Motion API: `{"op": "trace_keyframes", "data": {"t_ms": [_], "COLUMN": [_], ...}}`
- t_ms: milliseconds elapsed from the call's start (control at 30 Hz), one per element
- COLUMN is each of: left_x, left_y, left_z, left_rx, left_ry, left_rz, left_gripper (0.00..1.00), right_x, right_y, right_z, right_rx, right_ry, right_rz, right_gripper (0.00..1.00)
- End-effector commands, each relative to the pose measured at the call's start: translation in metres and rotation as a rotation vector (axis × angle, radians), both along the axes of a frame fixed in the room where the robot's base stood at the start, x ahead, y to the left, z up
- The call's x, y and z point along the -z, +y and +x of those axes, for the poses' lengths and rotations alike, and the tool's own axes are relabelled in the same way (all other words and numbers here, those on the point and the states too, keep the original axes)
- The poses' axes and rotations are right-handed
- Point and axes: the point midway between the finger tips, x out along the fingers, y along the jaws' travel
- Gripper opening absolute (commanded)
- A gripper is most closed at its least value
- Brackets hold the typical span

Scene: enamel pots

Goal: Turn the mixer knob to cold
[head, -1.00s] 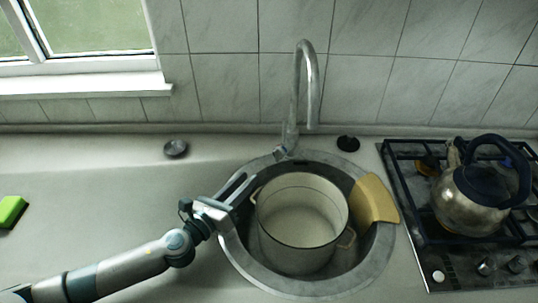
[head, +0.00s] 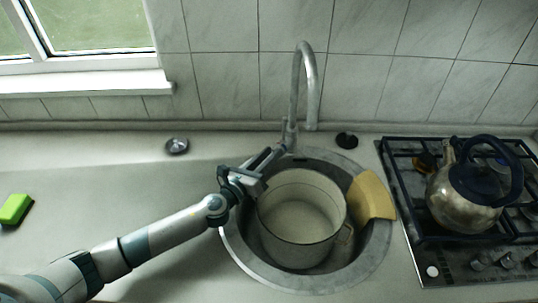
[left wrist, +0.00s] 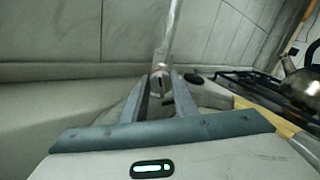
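The grey mixer tap (head: 296,90) stands upright behind the sink, its spout arching over. In the left wrist view its base with the small round knob (left wrist: 160,81) lies straight ahead, with a dark mark on the front. My left gripper (head: 277,150) reaches the foot of the tap from the front left, above the sink's back rim. In the left wrist view its two fingers (left wrist: 161,92) are apart, one on each side of the knob; I cannot tell whether they touch it. In the head view the fingers mostly hide the knob. My right gripper is not in view.
A cream pot (head: 300,235) stands in the round sink (head: 255,272), with a yellow cloth-like piece (head: 371,195) over the right rim. A kettle (head: 462,200) stands on the hob (head: 415,225). A black plug (head: 347,140), a metal strainer (head: 177,146) and a green sponge (head: 15,209) lie on the counter.

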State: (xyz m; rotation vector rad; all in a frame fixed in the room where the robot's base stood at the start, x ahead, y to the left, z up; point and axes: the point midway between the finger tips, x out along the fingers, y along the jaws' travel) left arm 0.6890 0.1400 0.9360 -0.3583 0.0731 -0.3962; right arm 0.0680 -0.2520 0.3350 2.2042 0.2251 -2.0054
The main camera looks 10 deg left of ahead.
Motion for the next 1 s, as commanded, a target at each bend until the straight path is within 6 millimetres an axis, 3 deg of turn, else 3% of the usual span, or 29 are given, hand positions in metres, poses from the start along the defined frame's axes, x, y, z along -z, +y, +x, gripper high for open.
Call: {"op": "trace_keyframes", "data": {"t_ms": [133,233,667,1000], "left_x": [0.0,0.0,-0.001,-0.003], "left_y": [0.0,0.0,0.0,-0.002], "left_z": [0.0,0.0,0.0,-0.001], "left_rx": [0.0,0.0,-0.001,-0.001], "left_ry": [0.0,0.0,-0.009,-0.073], "left_rz": [0.0,0.0,0.023,0.174], "left_gripper": [0.23,0.0,0.0,0.0], "right_x": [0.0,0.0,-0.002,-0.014], "right_y": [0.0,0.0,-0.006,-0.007], "right_z": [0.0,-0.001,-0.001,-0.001], "right_rx": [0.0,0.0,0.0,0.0], "right_ry": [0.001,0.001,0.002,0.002], "right_rz": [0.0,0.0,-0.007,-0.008], "right_gripper": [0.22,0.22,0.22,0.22]}}
